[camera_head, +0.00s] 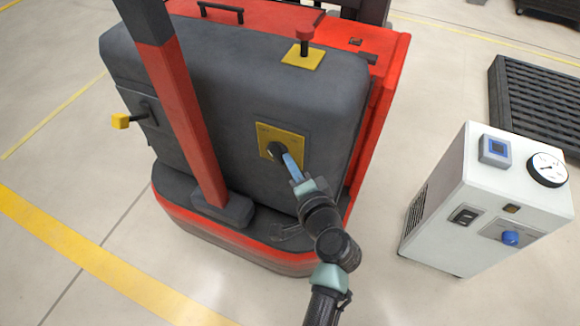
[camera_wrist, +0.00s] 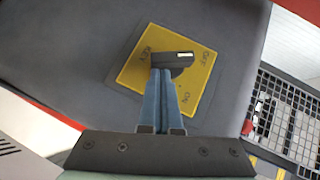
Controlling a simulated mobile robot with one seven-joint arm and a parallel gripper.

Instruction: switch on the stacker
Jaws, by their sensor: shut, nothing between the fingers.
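The stacker (camera_head: 235,85) is a red and dark grey machine. On its grey face sits a yellow switch plate (camera_head: 293,139) with a black rotary knob (camera_head: 274,151). In the wrist view the yellow plate (camera_wrist: 200,80) carries lettering that seems to read OFF and ON on the right side. The black knob (camera_wrist: 165,60) has a white mark at its right end, towards the OFF side. My gripper (camera_head: 286,156) has its blue fingers shut and empty. In the wrist view its fingertips (camera_wrist: 166,76) are at the lower edge of the knob; I cannot tell whether they touch.
A red mushroom button (camera_head: 304,33) stands on a yellow plate on the stacker's top. A yellow-ended lever (camera_head: 121,121) sticks out at its left. A white cabinet (camera_head: 465,190) with a gauge and blue knob stands at right, near a black pallet (camera_head: 530,105).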

